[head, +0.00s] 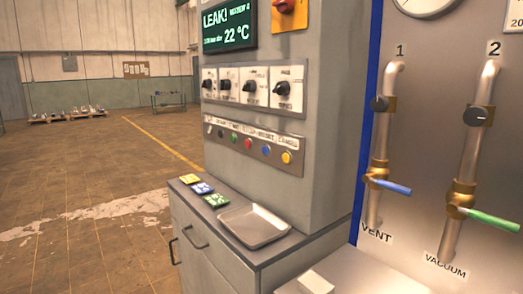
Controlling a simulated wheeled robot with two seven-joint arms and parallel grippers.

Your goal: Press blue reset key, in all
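A row of small push buttons sits on a labelled strip of the grey control cabinet in the head view. The blue button (266,151) is between the red button (248,144) and the yellow button (286,158). A green button (234,138) is left of the red one. The labels above them are too small to read surely. Nothing covers the blue button. Neither of my grippers is in view.
A display (229,26) above reads "LEAK!" and 22 °C. Several black rotary knobs (249,87) sit above the buttons. Below, a metal tray (254,226) and coloured cards (202,188) lie on a ledge. Pipes with a blue lever (388,186) and green lever (490,219) stand right.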

